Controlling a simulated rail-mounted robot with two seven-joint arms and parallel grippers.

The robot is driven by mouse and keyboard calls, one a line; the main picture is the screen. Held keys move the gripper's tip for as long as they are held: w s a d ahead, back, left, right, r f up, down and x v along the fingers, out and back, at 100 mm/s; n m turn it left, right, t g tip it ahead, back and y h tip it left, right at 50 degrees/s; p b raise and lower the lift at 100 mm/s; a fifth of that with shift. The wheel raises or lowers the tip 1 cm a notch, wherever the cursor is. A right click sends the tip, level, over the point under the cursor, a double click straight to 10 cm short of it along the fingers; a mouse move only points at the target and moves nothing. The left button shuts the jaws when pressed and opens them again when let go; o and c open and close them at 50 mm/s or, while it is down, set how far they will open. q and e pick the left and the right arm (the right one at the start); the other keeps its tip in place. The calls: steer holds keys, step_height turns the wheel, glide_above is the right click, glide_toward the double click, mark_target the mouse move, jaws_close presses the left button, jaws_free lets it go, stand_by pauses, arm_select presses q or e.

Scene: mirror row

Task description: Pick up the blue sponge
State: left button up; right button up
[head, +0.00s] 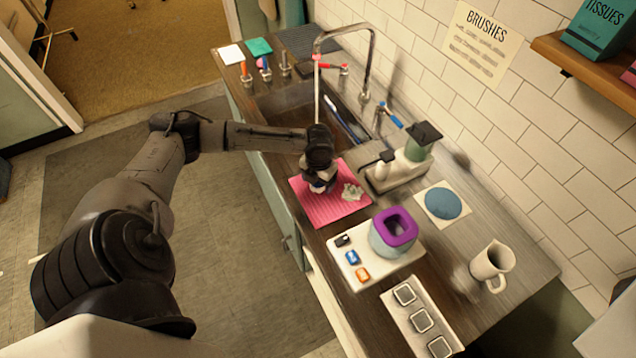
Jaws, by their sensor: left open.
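A pink ribbed mat (334,211) lies on the wooden counter by the sink. My left gripper (320,186) is open and points down over this mat. A crumpled pale cloth or paper (352,192) lies on the mat just right of the gripper. A flat round blue disc (443,203) lies on a white square farther right. My right gripper is not in view.
A tall tap (372,58) arches over the sink behind the gripper. A green-topped appliance (416,150) stands right of the mat. A white tray (343,273) with small coloured blocks and a purple-rimmed container (396,228) is nearer. A white jug (492,265) stands at right.

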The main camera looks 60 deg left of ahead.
arm_select(q)
steer(key=shift+f, duration=0.25)
steer(key=shift+c, duration=0.2)
steer(key=c, duration=1)
steer(key=shift+c, duration=0.2)
steer(key=shift+r, duration=0.15)
steer(key=shift+r, duration=0.6)
step_height(320, 180, up, 3)
steer(key=shift+f+b, duration=0.1)
steer(key=shift+b, duration=0.25)
steer(key=w+d+r, duration=0.3)
steer(key=d+r, duration=0.3)
steer(key=d, duration=0.5)
steer(key=shift+w+r+b, duration=0.2)
steer(key=shift+r+b, duration=0.2)
steer(key=shift+b, duration=0.05)
